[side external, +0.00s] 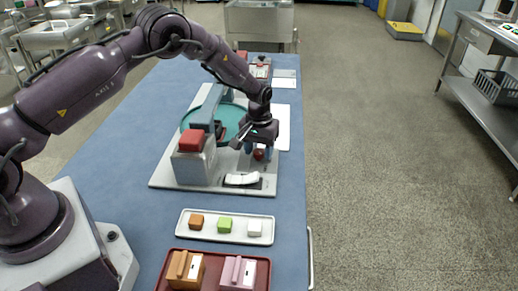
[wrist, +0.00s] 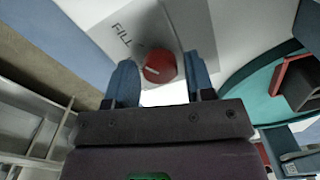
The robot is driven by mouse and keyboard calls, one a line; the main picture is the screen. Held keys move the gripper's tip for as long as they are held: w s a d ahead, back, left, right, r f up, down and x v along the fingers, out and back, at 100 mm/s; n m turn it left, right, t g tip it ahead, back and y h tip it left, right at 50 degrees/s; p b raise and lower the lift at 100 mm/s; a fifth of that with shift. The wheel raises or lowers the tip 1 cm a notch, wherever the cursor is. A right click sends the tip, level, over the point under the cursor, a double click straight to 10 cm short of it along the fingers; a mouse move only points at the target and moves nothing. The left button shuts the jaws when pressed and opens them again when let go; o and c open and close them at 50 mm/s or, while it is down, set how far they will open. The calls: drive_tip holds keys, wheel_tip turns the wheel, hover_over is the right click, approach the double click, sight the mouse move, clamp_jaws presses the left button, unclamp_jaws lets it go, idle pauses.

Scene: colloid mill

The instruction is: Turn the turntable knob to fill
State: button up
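The red knob (wrist: 160,67) has a pale pointer line and sits on a light grey panel (wrist: 180,25) beside the printed word FILL. In the wrist view it lies between the two blue fingers of my gripper (wrist: 162,78). The fingers are apart, with space visible on both sides of the knob. In the side view my gripper (side external: 258,152) points down over the base plate, with the red knob (side external: 258,155) at its fingers. The teal turntable (side external: 230,118) is behind and left of it; it also shows in the wrist view (wrist: 262,85).
A grey block with a red top (side external: 191,141) and a white curved piece (side external: 242,179) are near my gripper. A white tray (side external: 184,230) with small coloured blocks and a red tray (side external: 214,287) lie in front. The blue table's right edge is close.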

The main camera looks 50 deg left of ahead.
sight(259, 151)
drive_tip(key=shift+o, duration=0.6)
wheel_tip(259, 151, up, 13)
idle(0.3)
